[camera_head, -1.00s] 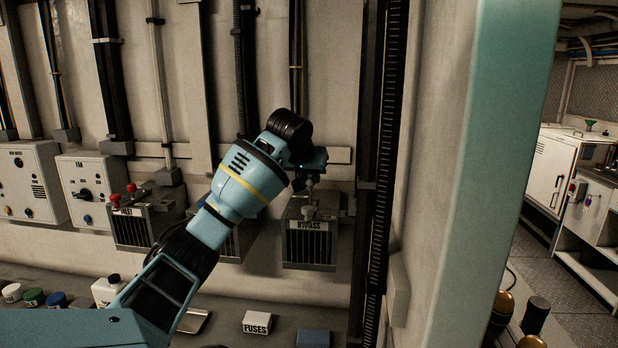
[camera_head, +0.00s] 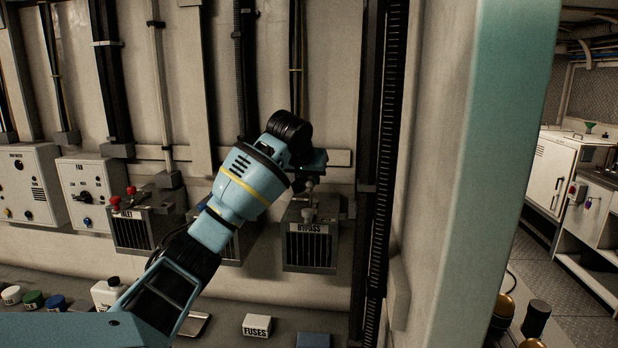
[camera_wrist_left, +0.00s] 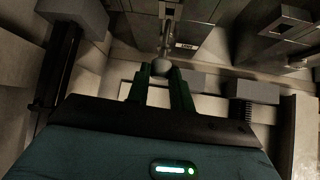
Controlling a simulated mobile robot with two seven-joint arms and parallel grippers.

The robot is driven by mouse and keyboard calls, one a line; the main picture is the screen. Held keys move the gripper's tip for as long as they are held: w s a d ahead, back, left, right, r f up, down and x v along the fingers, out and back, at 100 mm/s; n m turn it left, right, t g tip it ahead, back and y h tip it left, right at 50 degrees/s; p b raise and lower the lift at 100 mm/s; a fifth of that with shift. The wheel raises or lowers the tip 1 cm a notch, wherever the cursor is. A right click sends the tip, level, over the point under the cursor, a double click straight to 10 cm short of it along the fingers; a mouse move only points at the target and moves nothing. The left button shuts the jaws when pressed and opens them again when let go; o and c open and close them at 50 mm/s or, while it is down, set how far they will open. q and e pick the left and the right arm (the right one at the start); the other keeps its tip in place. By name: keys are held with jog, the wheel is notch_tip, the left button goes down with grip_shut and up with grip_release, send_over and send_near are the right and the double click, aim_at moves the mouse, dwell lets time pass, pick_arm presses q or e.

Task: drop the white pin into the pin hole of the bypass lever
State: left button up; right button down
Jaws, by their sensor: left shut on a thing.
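The bypass unit (camera_head: 309,248) is a grey box with a dark grille and a BYPASS label, mounted low on the wall. A small pale fitting (camera_head: 307,213) stands on its top; the lever and pin hole cannot be made out. My left gripper (camera_head: 310,176) is above this box, pointing down. In the head view a pale bit of the pin (camera_head: 310,186) shows just below the gripper, close above the fitting. My right gripper is not in view.
The inlet unit (camera_head: 145,230) with red knobs is to the left, with another unit partly behind my arm. A dark vertical rail (camera_head: 382,180) stands close right of the bypass box. A FUSES box (camera_head: 257,325) and a blue block (camera_head: 313,340) lie on the bench below.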

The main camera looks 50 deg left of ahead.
aim_at(311, 198)
pick_arm(q)
jog(key=shift+f, duration=2.55)
dwell(0.5)
jog(key=o, duration=1)
jog(key=shift+o, duration=0.2)
jog(key=shift+v, duration=3.95)
jog(key=shift+f, duration=0.15)
